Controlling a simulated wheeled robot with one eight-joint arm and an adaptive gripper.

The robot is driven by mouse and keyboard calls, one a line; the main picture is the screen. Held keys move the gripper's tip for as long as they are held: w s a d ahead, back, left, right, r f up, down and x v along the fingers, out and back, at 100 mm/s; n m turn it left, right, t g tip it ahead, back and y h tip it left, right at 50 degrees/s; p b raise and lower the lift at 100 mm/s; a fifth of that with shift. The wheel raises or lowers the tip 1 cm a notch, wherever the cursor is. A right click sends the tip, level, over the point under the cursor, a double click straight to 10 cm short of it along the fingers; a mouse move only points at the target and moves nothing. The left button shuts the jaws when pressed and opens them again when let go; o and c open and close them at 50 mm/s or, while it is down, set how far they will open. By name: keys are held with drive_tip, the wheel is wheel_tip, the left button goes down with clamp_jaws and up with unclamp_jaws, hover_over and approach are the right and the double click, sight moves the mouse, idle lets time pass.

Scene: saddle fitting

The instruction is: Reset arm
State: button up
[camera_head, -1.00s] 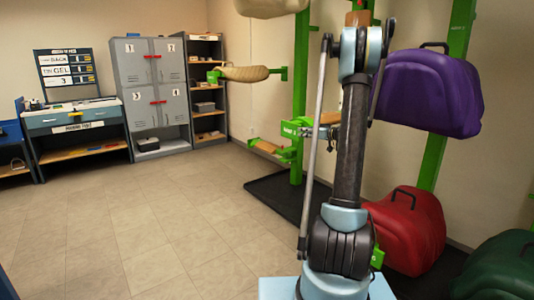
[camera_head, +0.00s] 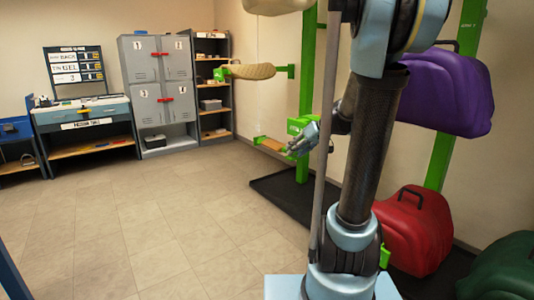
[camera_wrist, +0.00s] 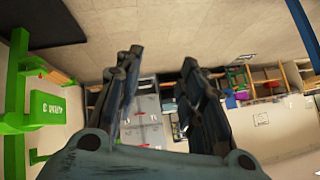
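My gripper (camera_head: 306,139) shows small in the head view, left of my arm column and in front of the green rack. In the wrist view my gripper (camera_wrist: 160,62) has its two dark fingers spread apart, with nothing between them but the background. My arm's upper links stand tall across the right of the head view and hide part of the rack and wall behind.
A green rack (camera_head: 305,70) with a tan pad (camera_head: 250,71) stands behind my arm. Purple (camera_head: 445,90) and red (camera_head: 415,230) cases are at right. Grey lockers (camera_head: 160,90) and a workbench (camera_head: 85,125) are at back left. The tiled floor at left is clear.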

drive_tip(key=s+d+f+m+g+h, duration=0.1)
drive_tip(key=s+f, duration=0.3)
drive_tip(key=s, duration=0.6)
drive_tip(key=s+d+f+m+g+h, duration=0.1)
drive_tip(key=s+d+f+m+h, duration=0.1)
drive_tip(key=s, duration=0.8)
drive_tip(key=s+d+f+m+g+h, duration=0.1)
drive_tip(key=s+d+f+h, duration=0.2)
drive_tip(key=s+f, duration=0.3)
drive_tip(key=s, duration=0.3)
drive_tip(key=shift+s+d+f+m+g+h, duration=0.3)
drive_tip(key=shift+s+d+h, duration=0.1)
drive_tip(key=shift+w+f, duration=0.2)
drive_tip(key=shift+w, duration=0.3)
